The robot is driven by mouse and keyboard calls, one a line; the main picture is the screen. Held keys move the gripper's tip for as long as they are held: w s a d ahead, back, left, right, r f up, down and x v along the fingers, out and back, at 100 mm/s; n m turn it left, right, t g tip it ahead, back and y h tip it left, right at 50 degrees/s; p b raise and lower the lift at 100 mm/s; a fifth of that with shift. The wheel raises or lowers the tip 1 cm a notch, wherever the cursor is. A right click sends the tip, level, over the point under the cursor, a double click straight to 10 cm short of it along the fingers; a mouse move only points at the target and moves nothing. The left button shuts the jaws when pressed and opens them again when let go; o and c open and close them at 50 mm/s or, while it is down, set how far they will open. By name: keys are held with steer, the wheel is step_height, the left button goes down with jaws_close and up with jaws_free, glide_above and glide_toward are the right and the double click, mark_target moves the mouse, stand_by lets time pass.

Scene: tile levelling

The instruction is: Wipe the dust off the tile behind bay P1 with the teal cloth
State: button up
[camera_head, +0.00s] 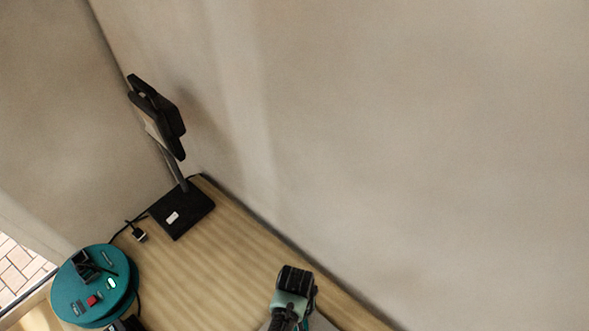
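The teal cloth, the dusty tile and bay P1 cannot be made out in this head view. A black and pale-teal item (292,292) stands at the bottom edge, on or by a grey surface that is mostly cut off. It looks like a tool, but I cannot tell what it is. My gripper is not recognisable anywhere in view, and I cannot see whether it holds anything.
A wooden worktop (235,255) runs along a plain beige wall (420,130). A black lamp-like stand (182,210) is in the back corner. A teal round cable reel (70,293) with sockets sits at lower left. The middle of the worktop is bare.

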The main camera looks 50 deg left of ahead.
steer(key=shift+r+p, duration=2.05)
steer(key=shift+r, duration=0.6)
steer(key=shift+w+d+f, duration=0.1)
steer(key=shift+w, duration=0.1)
steer(key=w+d+r+m+b, duration=0.3)
steer(key=w+d+m+b, duration=0.1)
steer(key=d, duration=0.5)
steer(key=w+d+r+m+b, duration=0.3)
steer(key=w+d+m+b, duration=0.2)
steer(key=d, duration=0.5)
steer(key=shift+r+m+b, duration=0.35)
steer(key=shift+m+b, duration=0.8)
steer(key=shift+m, duration=0.05)
